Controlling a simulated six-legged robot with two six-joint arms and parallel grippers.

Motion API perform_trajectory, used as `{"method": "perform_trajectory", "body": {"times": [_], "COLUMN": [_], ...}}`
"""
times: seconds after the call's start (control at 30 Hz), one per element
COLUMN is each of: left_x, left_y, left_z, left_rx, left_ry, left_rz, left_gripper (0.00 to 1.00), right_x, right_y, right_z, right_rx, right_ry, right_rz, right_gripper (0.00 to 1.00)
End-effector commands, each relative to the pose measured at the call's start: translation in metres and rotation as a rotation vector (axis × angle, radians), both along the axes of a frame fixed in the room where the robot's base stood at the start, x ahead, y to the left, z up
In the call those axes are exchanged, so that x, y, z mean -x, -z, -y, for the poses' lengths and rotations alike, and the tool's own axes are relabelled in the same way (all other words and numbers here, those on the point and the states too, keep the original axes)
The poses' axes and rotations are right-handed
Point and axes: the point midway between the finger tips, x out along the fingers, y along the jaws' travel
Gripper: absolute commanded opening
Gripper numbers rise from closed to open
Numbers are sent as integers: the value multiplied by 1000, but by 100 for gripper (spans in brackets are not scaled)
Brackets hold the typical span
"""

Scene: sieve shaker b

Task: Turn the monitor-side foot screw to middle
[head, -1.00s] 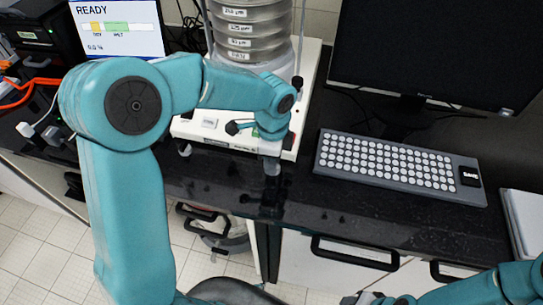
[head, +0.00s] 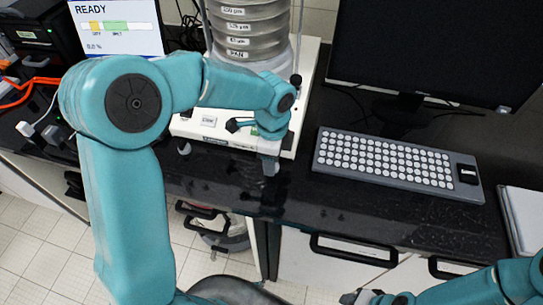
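The sieve shaker (head: 210,123) has a white base and a stack of grey sieves (head: 250,32) on it. A dark foot (head: 183,147) shows under the base's front left corner. The monitor-side front corner and any foot screw there are hidden behind my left arm. My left gripper (head: 270,168) points down at that corner, just in front of the base; its fingers are too small to tell open from shut. My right gripper (head: 352,298) is at the bottom edge, partly cut off, far from the shaker. The monitor (head: 430,50) stands at the right.
A keyboard (head: 395,163) lies right of my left gripper, with a white pad (head: 522,212) at the far right. The black counter (head: 340,212) is clear along its front edge. A READY display (head: 118,28) and orange cables (head: 32,88) are at the left.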

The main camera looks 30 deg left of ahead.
Motion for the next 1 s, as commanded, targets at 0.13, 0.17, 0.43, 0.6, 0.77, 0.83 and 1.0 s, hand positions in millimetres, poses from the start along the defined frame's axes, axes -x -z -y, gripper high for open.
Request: {"method": "perform_trajectory", "body": {"times": [0.13,0.17,0.43,0.6,0.77,0.83,1.0], "left_x": [-5,-5,-5,-5,-5,-5,-3], "left_y": [-2,-2,-2,-4,-18,-29,-60], "left_z": [-1,-1,-2,-2,0,2,8], "left_rx": [0,0,-2,-3,-3,-3,-2], "left_ry": [0,0,0,-1,-1,-1,-4], "left_rz": [17,17,19,20,21,23,21], "left_gripper": [64,64,64,64,64,64,64], "right_x": [0,0,0,0,0,0,0], "right_y": [0,0,0,-2,-13,-21,-46], "right_z": [0,0,0,0,0,0,0], "right_rx": [0,0,0,0,0,0,0], "right_ry": [0,0,0,0,0,0,0], "right_rz": [0,0,0,0,0,0,0], "right_gripper": [43,43,43,43,43,43,43]}}
